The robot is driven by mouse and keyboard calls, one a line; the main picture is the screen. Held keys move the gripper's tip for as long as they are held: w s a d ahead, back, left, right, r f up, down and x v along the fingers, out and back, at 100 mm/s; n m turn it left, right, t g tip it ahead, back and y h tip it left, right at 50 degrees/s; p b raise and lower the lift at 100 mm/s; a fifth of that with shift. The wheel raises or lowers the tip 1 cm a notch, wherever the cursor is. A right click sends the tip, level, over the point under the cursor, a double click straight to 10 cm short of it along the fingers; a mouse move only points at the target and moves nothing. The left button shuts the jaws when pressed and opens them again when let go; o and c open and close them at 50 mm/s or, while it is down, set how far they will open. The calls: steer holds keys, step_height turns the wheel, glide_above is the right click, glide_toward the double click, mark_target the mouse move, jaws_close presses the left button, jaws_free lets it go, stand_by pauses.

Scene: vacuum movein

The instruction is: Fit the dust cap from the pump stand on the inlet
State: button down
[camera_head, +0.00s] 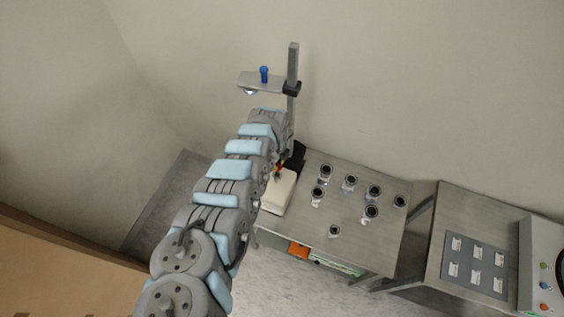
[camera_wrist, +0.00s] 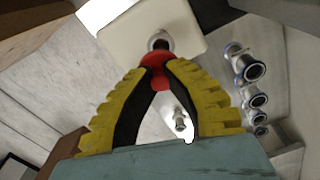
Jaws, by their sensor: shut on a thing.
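My gripper (camera_wrist: 157,68) is shut on a red cap (camera_wrist: 155,59), which shows between its yellow-and-black fingertips in the wrist view. Just beyond the cap is a metal ring-shaped port (camera_wrist: 158,38) with a dark centre, on a cream box-shaped unit (camera_wrist: 190,28). The cap overlaps the port in this view; whether they touch cannot be told. In the head view, my gripper (camera_head: 280,166) is over the cream unit (camera_head: 279,196) at the left end of the steel table. The cap is small there and partly hidden by my arm.
Several metal flanged fittings (camera_head: 350,183) stand on the steel table (camera_head: 384,233), right of the cream unit. A post (camera_head: 292,62) with a shelf (camera_head: 250,80) and blue knob (camera_head: 264,74) rises behind my arm. Another table at right holds a grey tagged plate (camera_head: 476,262) and button panel (camera_head: 540,262).

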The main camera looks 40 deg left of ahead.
mark_target(278, 175)
steer(key=shift+f+b, duration=2.8)
steer(key=shift+f, duration=0.3)
steer(key=shift+f+b, duration=0.55)
stand_by(0.4)
steer(key=c, duration=1.1)
jaws_free()
steer(key=shift+w+d+r, duration=0.1)
steer(key=shift+r, duration=0.1)
steer(key=shift+r, duration=5.8)
